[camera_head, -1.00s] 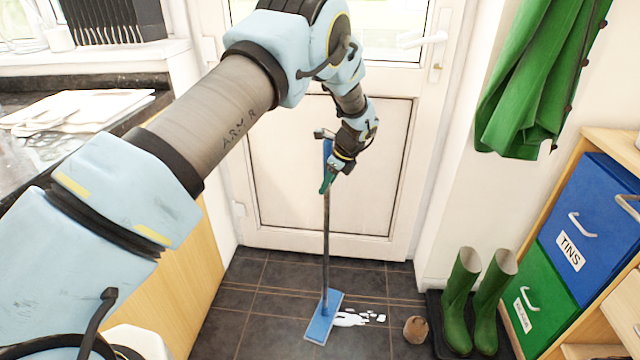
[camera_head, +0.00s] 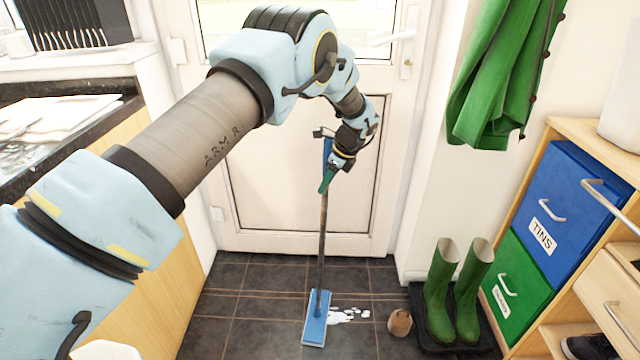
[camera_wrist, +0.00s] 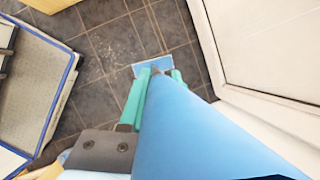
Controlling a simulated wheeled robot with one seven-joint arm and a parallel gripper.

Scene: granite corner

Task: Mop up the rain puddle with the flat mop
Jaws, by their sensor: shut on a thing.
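My gripper (camera_head: 328,180) is shut on the upper handle of the flat mop (camera_head: 322,240), in front of the door. The mop stands nearly upright, its flat blue head (camera_head: 316,320) down on the dark tiles. In the wrist view the blue grip (camera_wrist: 205,135) fills the lower right, beside my green fingers, and part of the mop head (camera_wrist: 150,64) shows beyond them. The rain puddle (camera_head: 338,318) shows as pale, broken patches along the right edge of the head. Any water under the head is hidden.
A small brown object (camera_head: 400,323) lies right of the puddle. Green boots (camera_head: 440,290) stand on a dark tray (camera_head: 431,342), beside a shelf unit with blue (camera_head: 570,200) and green (camera_head: 515,275) drawers. A white door (camera_head: 300,170) closes the back. Tiles left of the mop are clear.

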